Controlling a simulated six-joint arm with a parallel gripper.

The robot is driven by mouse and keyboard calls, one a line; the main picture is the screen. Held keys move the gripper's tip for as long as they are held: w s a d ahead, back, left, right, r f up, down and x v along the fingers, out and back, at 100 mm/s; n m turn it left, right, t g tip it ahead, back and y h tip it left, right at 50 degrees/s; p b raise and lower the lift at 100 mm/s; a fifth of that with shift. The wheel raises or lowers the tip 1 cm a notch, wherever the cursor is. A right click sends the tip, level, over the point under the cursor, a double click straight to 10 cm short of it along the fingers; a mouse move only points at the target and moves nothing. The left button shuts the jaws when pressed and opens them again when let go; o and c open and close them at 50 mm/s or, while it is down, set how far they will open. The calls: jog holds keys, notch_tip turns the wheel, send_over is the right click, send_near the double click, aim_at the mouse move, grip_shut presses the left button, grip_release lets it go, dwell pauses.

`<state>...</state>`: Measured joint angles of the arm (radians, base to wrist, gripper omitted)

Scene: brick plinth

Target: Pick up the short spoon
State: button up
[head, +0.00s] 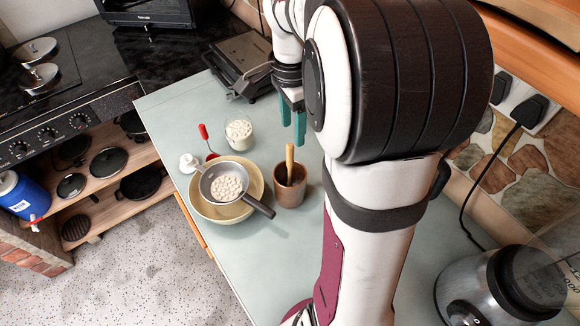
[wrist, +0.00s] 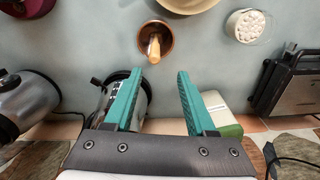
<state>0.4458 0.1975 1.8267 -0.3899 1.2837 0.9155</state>
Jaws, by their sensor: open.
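A spoon with a light wooden handle (head: 289,160) stands in a brown cup (head: 289,190), its lower end hidden inside. In the wrist view the handle (wrist: 154,48) leans out of the cup (wrist: 146,31) toward my gripper. A red-handled spoon (head: 204,134) rests beside the cream bowl, its lower part partly hidden. I cannot tell which one is the short spoon. My gripper (head: 292,143) is open and empty above the counter, its teal fingers pointing down behind the cup in the head view. In the wrist view the wooden handle lies just beyond the fingertips (wrist: 155,74).
A cream bowl (head: 208,212) holds a grey strainer (head: 262,207) with white balls, left of the cup. A glass of white balls (head: 239,134) stands behind. A black grill (head: 235,62) is at the back. A blender (head: 490,290) stands front right. The front counter is clear.

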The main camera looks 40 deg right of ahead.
aim_at(290, 168)
jog(key=f, duration=0.7)
jog(key=a+f, duration=0.1)
jog(key=f, duration=0.3)
jog(key=shift+s+f, duration=0.3)
jog(key=shift+f, duration=0.05)
grip_shut()
